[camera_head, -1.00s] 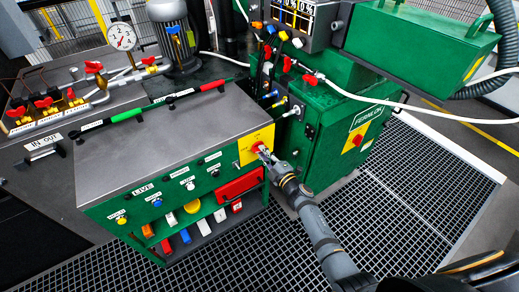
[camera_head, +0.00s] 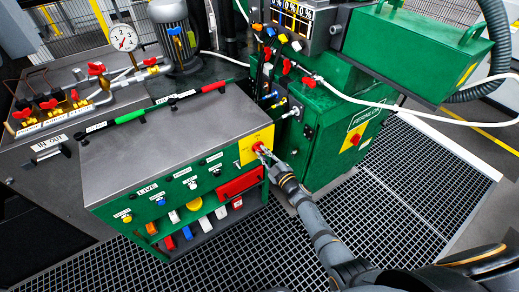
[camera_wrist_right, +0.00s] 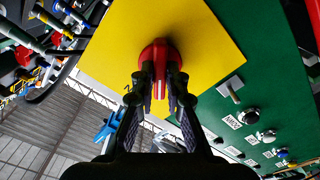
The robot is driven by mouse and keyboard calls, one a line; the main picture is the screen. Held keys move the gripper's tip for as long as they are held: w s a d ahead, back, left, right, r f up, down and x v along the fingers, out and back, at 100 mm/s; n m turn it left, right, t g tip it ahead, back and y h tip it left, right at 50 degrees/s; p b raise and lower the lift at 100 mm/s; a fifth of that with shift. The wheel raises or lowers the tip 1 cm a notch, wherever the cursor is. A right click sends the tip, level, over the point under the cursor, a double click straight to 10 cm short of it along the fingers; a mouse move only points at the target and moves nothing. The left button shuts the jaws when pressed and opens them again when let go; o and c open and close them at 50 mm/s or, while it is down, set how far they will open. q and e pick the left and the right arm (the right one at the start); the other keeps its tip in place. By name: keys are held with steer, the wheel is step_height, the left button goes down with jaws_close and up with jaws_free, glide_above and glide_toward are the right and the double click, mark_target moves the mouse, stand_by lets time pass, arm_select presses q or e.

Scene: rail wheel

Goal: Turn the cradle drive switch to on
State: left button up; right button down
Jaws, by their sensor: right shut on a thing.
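A red rotary switch (camera_head: 257,146) sits on a yellow plate (camera_head: 245,156) at the right end of the green console. In the right wrist view the red switch (camera_wrist_right: 152,50) stands on the yellow plate (camera_wrist_right: 205,45), and its grip lies between my fingertips. My right gripper (camera_head: 264,151) is shut on this grip; it also shows in the right wrist view (camera_wrist_right: 160,82). The fingers partly cover the switch, and its label is too small to read. The grip points along the fingers in the wrist picture. My left gripper is not in view.
The green console's front has several buttons, a red panel (camera_head: 239,183) and a shelf of coloured blocks. A green cabinet (camera_head: 335,130) with another red switch on yellow (camera_head: 355,139) stands to the right. White hoses hang above it. The floor grating (camera_head: 400,190) is clear.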

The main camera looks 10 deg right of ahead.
steer(key=shift+m+p, duration=0.9)
steer(key=shift+m, duration=1.1)
steer(key=m+p, duration=0.2)
steer(key=m, duration=0.2)
steer(key=c, duration=1.2)
jaws_free()
